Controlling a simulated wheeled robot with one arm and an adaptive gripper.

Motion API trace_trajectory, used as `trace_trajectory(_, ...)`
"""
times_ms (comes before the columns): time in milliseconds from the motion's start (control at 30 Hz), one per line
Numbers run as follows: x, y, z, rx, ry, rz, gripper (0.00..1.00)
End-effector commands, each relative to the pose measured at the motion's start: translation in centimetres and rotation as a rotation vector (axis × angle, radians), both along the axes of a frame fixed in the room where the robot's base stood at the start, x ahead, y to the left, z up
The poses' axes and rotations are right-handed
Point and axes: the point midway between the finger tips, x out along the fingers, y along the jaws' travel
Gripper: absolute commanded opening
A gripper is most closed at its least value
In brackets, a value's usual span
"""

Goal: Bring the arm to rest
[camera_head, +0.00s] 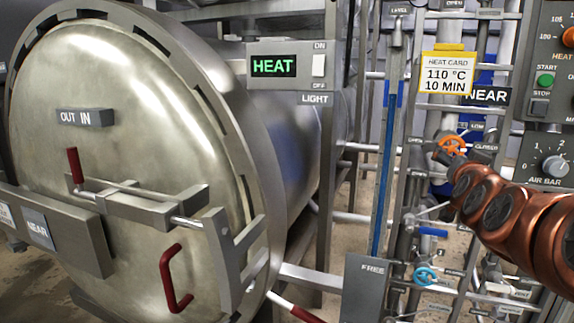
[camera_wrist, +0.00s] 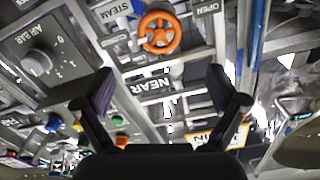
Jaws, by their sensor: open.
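My copper arm enters the camera_head view from the right edge and reaches toward the pipe rack, its far end close to an orange handwheel (camera_head: 452,146). My gripper (camera_wrist: 163,92) shows in the wrist view with its two dark fingers spread wide and nothing between them. The orange handwheel also shows in the wrist view (camera_wrist: 159,33), beyond the fingertips and apart from them, between the STEAM and OPEN labels. In the camera_head view I cannot make out the gripper fingers.
The round retort door (camera_head: 130,170) with red handles fills the left. A HEAT display (camera_head: 273,66) glows green. A heat card (camera_head: 447,75) reads 110 °C, 10 MIN. A control panel (camera_head: 548,105) stands above my arm. A blue handwheel (camera_head: 425,277) sits lower on the crowded pipes.

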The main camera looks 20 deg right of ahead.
Motion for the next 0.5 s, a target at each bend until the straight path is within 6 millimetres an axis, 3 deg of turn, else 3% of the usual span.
trace_trajectory(133, 0.8, 1.4, -1.1, 0.017, 0.034, 0.034, 0.95)
trace_trajectory(233, 2.0, 4.4, -3.4, 0.051, 0.107, 0.104, 0.95)
trace_trajectory(367, 3.3, 10.3, -8.2, 0.117, 0.264, 0.233, 0.95)
trace_trajectory(500, 2.9, 17.0, -13.7, 0.183, 0.455, 0.369, 0.95)
